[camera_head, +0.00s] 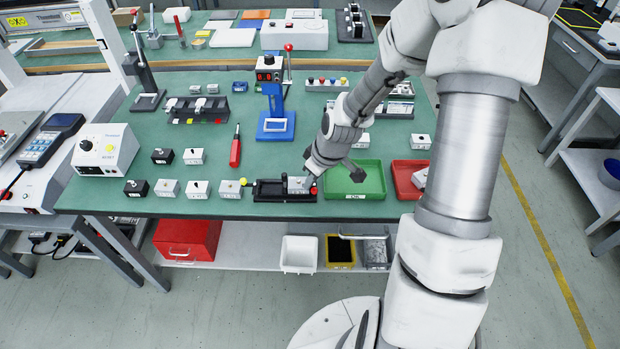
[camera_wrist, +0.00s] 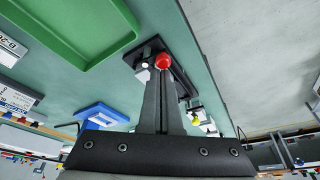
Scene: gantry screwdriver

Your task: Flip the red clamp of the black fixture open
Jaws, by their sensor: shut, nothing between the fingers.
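The black fixture (camera_head: 268,191) lies near the front edge of the green table and holds a grey-white block (camera_head: 298,185) at its right part. The clamp's red knob (camera_head: 313,190) is at the fixture's right end. My gripper (camera_head: 309,174) is at the fixture's right end, close to the knob. In the wrist view, the shut, empty fingers (camera_wrist: 162,75) point at the red knob (camera_wrist: 162,61), with the black fixture (camera_wrist: 150,46) behind it. I cannot tell whether the fingertips touch the knob. The clamp's lever is mostly hidden.
A green tray (camera_head: 337,193) stands just right of the fixture, and a red tray (camera_head: 401,191) farther right. Several small blocks with knobs stand to the left, with a red-handled screwdriver (camera_head: 235,152) behind. A blue stand (camera_head: 271,132) is farther back.

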